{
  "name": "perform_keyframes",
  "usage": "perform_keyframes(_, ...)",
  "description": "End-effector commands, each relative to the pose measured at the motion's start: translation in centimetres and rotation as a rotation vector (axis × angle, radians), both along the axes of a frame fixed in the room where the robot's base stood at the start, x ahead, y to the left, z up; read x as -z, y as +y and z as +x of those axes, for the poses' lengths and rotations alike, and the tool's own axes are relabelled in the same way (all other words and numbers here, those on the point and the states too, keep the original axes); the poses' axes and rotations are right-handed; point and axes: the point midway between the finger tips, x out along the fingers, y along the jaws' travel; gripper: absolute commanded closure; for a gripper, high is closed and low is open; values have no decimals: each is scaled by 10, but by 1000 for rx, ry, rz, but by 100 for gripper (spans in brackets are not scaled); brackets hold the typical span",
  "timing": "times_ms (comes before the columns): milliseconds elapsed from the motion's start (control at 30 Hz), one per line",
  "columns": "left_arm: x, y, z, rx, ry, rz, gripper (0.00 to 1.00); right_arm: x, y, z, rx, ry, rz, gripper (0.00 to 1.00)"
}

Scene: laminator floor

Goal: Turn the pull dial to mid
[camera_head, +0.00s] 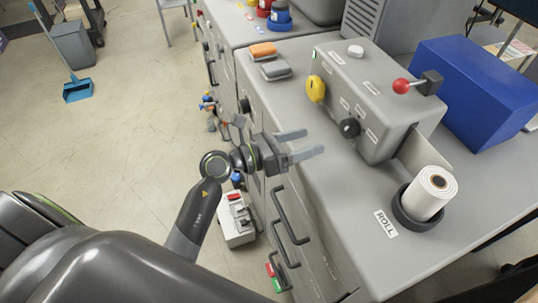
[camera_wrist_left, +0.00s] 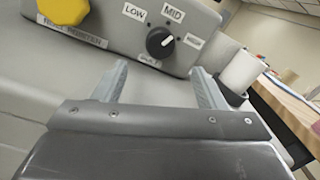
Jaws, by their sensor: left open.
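The pull dial is a black round knob (camera_head: 349,128) on the front face of the grey laminator (camera_head: 375,100). In the left wrist view the dial (camera_wrist_left: 160,42) has a LOW label (camera_wrist_left: 134,12) at its upper left, a MID label (camera_wrist_left: 173,12) above, and more labels to the right and below that I cannot read surely. A small white mark shows on the knob; its exact heading is hard to tell. My left gripper (camera_head: 314,142) is open and empty, to the left of the dial and apart from it. In the wrist view its fingers (camera_wrist_left: 159,69) straddle the space below the dial. My right gripper is not in view.
A yellow knob (camera_head: 316,88) sits left of the dial. A red-balled lever (camera_head: 402,86) is on the laminator's right side. A white roll (camera_head: 431,192) stands in a dark holder. A blue box (camera_head: 478,88) is behind. The counter front (camera_head: 350,215) is mostly clear.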

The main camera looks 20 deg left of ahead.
Motion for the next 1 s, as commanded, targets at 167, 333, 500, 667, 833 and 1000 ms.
perform_keyframes(167, 5, 25, -22, -1, -1, 7, 35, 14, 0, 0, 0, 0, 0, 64)
perform_keyframes(333, 5, 42, -39, 1, 1, 6, 35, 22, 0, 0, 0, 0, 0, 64)
perform_keyframes(500, 4, 53, -49, 0, 0, 3, 35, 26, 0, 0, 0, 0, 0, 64)
perform_keyframes(667, 2, 57, -53, 0, 0, 1, 35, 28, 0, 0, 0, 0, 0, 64)
perform_keyframes(833, 2, 58, -54, 1, 0, -1, 35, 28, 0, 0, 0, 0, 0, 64)
perform_keyframes(1000, 2, 58, -54, 0, 1, -1, 36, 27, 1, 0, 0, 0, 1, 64)
